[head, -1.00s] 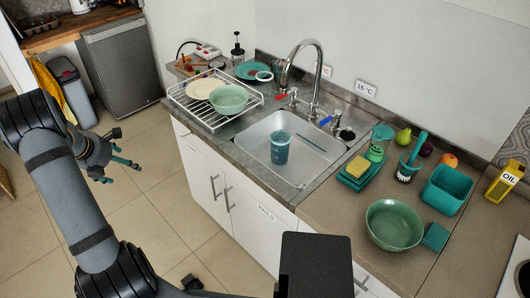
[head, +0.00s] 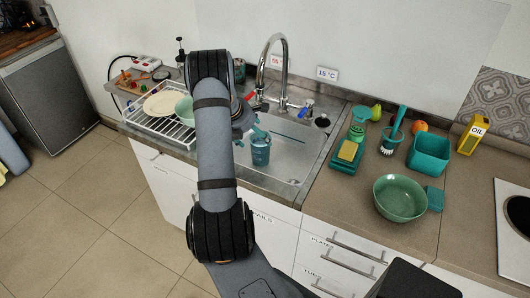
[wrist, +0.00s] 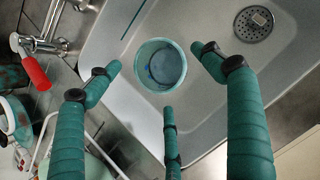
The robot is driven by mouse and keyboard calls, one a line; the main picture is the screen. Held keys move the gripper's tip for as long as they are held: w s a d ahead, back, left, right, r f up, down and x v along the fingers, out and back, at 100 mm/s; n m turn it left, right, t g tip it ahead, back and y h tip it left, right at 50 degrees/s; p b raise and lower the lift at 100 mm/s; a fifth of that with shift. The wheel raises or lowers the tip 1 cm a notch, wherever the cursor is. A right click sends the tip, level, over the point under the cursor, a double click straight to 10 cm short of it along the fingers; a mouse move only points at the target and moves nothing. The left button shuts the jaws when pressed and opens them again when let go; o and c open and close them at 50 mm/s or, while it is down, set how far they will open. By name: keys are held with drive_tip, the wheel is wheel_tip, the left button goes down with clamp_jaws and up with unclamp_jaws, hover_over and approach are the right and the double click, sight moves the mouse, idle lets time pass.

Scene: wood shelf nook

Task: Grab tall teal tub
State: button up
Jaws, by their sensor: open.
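The tall teal tub (head: 260,153) stands upright in the sink basin (head: 290,165), partly covered by my arm and fingers in the head view. In the wrist view, I look down into the open top of the tub (wrist: 161,65), and its inside looks dark blue. My gripper (wrist: 158,78) is open and empty above the tub. Its teal fingers are spread, with one tip left of the rim, one to the right and one below it in the picture. I cannot tell whether any fingertip touches the tub.
The faucet (head: 285,65) rises behind the sink. A wire dish rack (head: 150,128) with a plate and bowl stands left. On the right counter are a green bowl (head: 400,198), a teal rectangular bin (head: 429,155) and a yellow sponge (head: 348,151). A drain (wrist: 254,23) lies beside the tub.

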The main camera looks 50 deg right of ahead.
sight(260, 140)
drive_tip(key=x, duration=0.5)
drive_tip(key=shift+s+d+f+p, duration=0.1)
drive_tip(key=shift+f+p, duration=0.1)
drive_tip(key=shift+p, duration=0.1)
drive_tip(key=shift+c, duration=1.3)
drive_tip(key=shift+r, duration=0.1)
drive_tip(key=c, duration=1.6)
